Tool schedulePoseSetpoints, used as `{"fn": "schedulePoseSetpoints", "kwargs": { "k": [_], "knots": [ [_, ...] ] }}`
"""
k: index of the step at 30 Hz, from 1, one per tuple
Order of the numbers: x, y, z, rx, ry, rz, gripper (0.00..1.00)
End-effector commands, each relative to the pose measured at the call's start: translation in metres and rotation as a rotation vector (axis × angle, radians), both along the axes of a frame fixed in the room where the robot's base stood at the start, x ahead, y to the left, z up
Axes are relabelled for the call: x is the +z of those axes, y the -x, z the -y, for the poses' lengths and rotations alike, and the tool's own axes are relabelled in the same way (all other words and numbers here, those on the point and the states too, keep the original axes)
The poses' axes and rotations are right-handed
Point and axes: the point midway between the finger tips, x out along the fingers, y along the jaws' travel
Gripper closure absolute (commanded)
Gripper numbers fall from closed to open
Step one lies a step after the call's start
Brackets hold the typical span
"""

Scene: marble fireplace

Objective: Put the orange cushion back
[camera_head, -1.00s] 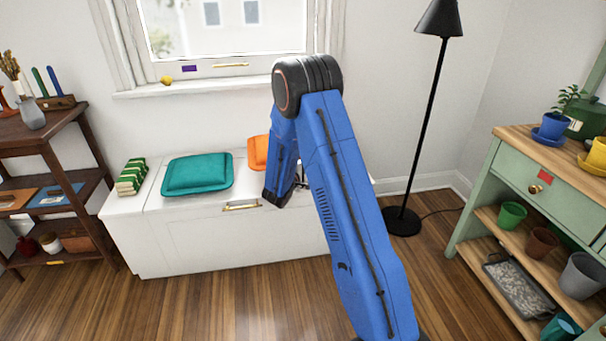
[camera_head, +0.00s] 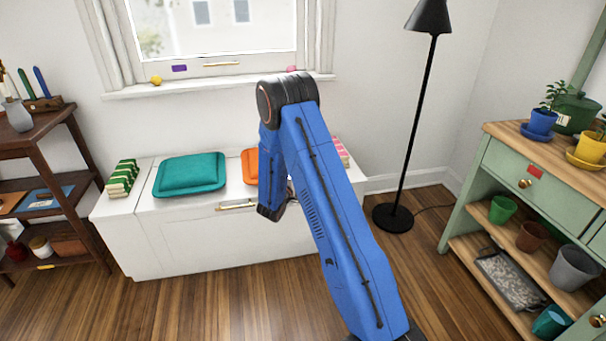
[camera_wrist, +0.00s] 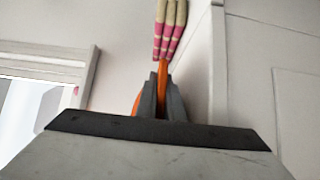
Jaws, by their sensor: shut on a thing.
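The orange cushion (camera_head: 249,166) shows at the bench, just right of the teal cushion (camera_head: 190,174), mostly hidden behind my blue arm. In the wrist view a thin orange edge of it (camera_wrist: 163,72) stands between the two grey fingers of my gripper (camera_wrist: 162,88), which are shut on it. More orange shows left of the fingers. In the head view my gripper is almost wholly hidden by the arm. I cannot tell whether the cushion touches the bench top.
The white bench (camera_head: 180,235) stands below the window. A green striped stack (camera_head: 122,178) lies at its left end, a pink striped stack (camera_head: 341,151) at its right end. A black floor lamp (camera_head: 410,140) stands right of the bench. A green shelf unit (camera_head: 500,170) is at right.

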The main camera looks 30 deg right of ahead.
Motion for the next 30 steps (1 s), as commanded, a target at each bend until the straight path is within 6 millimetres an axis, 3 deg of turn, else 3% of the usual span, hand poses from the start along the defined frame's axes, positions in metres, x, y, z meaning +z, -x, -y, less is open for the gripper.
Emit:
{"fn": "schedulePoseSetpoints", "kwargs": {
  "k": [1,3,4,15,20,30],
  "knots": [
    [-0.001,0.000,0.000,0.000,0.000,0.000,1.00],
    [-0.001,0.000,0.000,0.000,0.000,0.000,0.76],
    [-0.001,0.000,0.000,0.000,0.000,0.000,0.74],
    [0.002,0.000,-0.001,0.001,0.000,0.000,0.74],
    [0.002,0.011,-0.018,0.002,0.000,-0.001,0.74],
    [0.001,0.048,-0.072,0.003,0.000,-0.002,0.74]
  ]
}}
